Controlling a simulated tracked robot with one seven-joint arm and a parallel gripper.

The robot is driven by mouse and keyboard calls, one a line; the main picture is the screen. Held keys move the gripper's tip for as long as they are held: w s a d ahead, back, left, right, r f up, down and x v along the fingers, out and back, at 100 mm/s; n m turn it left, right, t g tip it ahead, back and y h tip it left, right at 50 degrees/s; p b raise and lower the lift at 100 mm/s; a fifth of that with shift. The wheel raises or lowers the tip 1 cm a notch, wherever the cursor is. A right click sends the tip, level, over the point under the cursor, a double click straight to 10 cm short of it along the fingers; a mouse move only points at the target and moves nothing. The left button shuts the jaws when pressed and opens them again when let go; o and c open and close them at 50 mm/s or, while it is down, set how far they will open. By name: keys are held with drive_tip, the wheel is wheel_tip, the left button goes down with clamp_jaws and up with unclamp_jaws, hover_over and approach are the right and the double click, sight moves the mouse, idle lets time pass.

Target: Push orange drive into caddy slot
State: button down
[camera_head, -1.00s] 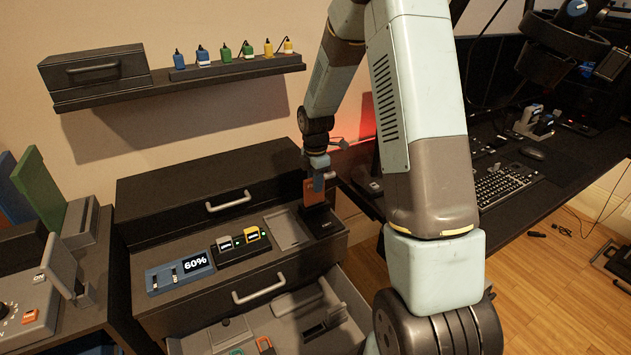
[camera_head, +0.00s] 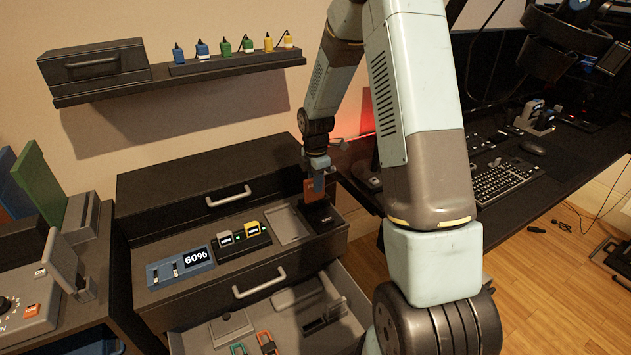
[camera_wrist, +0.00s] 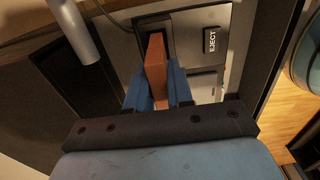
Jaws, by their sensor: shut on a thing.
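The orange drive (camera_head: 309,191) stands upright at the black caddy (camera_head: 322,218) on the right end of the cabinet's ledge. My gripper (camera_head: 318,183) is shut on the drive from above. In the wrist view, the drive (camera_wrist: 155,60) is between the blue fingers of my gripper (camera_wrist: 158,90). Its far end meets a dark slot opening (camera_wrist: 152,29). How deep the drive sits in the slot cannot be told. An EJECT button (camera_wrist: 211,41) lies to the right of the slot in the wrist view.
Left of the caddy are a grey tray (camera_head: 288,225), a black dock (camera_head: 243,240) with grey and yellow drives, and a blue panel reading 60% (camera_head: 180,268). An open drawer (camera_head: 347,317) juts out below. A desk with a keyboard (camera_head: 505,185) is at right.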

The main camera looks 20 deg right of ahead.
drive_tip(key=shift+f, duration=0.45)
drive_tip(key=c, duration=0.9)
unclamp_jaws()
wheel_tip(320, 180, up, 14)
drive_tip(key=shift+f, duration=0.15)
